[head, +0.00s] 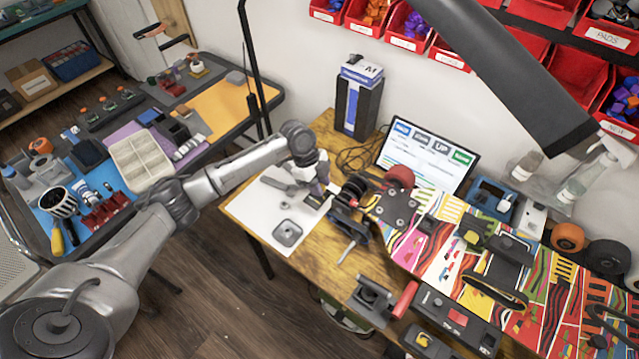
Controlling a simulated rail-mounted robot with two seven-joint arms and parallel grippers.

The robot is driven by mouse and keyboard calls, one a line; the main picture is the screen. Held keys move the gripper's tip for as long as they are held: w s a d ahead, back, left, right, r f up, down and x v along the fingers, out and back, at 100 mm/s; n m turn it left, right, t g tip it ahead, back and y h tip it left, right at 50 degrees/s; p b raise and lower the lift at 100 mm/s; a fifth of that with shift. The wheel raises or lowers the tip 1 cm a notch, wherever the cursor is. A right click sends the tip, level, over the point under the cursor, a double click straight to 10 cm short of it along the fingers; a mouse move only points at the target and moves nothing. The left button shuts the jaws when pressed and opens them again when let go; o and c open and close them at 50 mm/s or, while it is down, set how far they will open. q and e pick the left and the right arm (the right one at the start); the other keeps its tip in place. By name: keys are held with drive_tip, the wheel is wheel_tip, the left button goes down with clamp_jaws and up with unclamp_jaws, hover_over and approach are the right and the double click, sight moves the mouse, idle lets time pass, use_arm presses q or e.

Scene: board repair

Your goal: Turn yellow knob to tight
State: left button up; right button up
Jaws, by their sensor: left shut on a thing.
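My left gripper (322,190) is above the right edge of the white mat, next to the dark clamp-like fixture (347,197) at the left end of the patterned board (432,252). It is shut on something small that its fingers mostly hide. A dark piece with a yellowish edge (317,201) shows just below the fingers; I cannot tell whether this is the yellow knob or whether it is the thing held. No yellow knob stands out clearly elsewhere on the fixture. A red wheel (400,177) sits on the board's truck, right of the gripper. My right gripper is not in view.
The white mat (250,207) carries a grey square plate (288,232) and flat tools. A monitor (427,155) and a tall blue-black box (358,97) stand behind. A dark bar (515,75) crosses the upper right. A crowded side bench is at left.

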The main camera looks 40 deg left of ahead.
use_arm(q)
drive_tip(key=shift+r+p, duration=0.15)
drive_tip(key=shift+p, duration=0.3)
drive_tip(key=shift+c, duration=0.2)
drive_tip(key=n+t+p, duration=0.1)
drive_tip(key=n+p, duration=0.2)
drive_tip(key=p, duration=0.1)
drive_tip(key=n+t+y+p, duration=0.1)
drive_tip(key=n+p, duration=0.2)
drive_tip(key=p, duration=0.2)
drive_tip(key=shift+s+d+r, duration=0.1)
drive_tip(key=shift+s+r, duration=0.05)
drive_tip(key=shift+n+t+p, duration=0.4)
drive_tip(key=shift+n+p, duration=0.3)
drive_tip(key=shift+p, duration=0.25)
drive_tip(key=shift+f+n, duration=0.25)
drive_tip(key=shift+n, duration=0.05)
drive_tip(key=o, duration=0.9)
drive_tip(key=v, duration=1.4)
drive_tip(key=shift+d+p, duration=0.2)
drive_tip(key=shift+p, duration=0.15)
